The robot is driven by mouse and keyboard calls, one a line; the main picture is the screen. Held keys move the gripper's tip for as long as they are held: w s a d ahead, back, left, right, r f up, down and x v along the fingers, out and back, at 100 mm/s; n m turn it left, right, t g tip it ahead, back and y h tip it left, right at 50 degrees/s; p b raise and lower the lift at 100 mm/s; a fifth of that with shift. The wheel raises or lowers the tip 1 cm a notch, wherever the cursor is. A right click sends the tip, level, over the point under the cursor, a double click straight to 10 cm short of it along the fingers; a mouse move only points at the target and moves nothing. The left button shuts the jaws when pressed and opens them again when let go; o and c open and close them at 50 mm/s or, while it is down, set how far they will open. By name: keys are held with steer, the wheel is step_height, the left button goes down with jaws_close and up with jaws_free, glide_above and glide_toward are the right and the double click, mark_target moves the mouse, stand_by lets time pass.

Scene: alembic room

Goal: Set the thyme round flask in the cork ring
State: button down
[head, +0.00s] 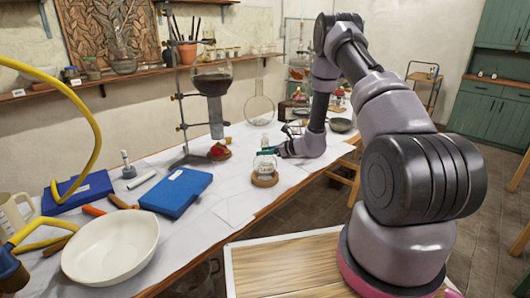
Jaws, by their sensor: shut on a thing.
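A small clear round flask (263,165) stands upright on the white-covered table. Its bottom is at the brown cork ring (265,181), seemingly within the ring's opening. I cannot tell whether it rests fully on the ring. My gripper (268,150) reaches in from the right and is shut on the flask at its neck. The fingertips partly hide the neck. Any label is too small to read.
A stand holds a dark-filled glass vessel (212,80) left of the flask, with a red item (219,150) below it. A large clear round flask (259,109) stands behind. A blue box (177,193) and white bowl (111,247) lie at the left. Bare paper surrounds the ring's front.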

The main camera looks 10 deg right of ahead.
steer(key=shift+f, duration=1)
stand_by(2.5)
steer(key=shift+c, duration=1.8)
jaws_free()
steer(key=v, duration=1)
steer(key=s+a+r+n+g, duration=0.2)
steer(key=s+a+r+n, duration=0.15)
steer(key=r, duration=0.55)
steer(key=s+a+r+n+g, duration=0.2)
steer(key=s+r+n, duration=0.3)
steer(key=r, duration=0.3)
steer(key=s+a+r+n+g, duration=0.2)
steer(key=s+r+n, duration=0.2)
steer(key=r, duration=0.5)
steer(key=s+d+r+n+t+h, duration=0.1)
steer(key=s+d+r+n+h, duration=0.1)
steer(key=s, duration=0.5)
steer(key=s+d+r+n+t+h, duration=0.1)
steer(key=s+d+r+n+h, duration=0.1)
steer(key=s+r, duration=0.5)
steer(key=s+d+r+n+t+h, duration=0.1)
steer(key=s+d+r+n+h, duration=0.1)
steer(key=s+r+n, duration=0.3)
steer(key=shift+s+d+r+n+t+h, duration=0.2)
steer(key=shift+s+d+n+t+h, duration=0.25)
steer(key=shift+s+h, duration=0.6)
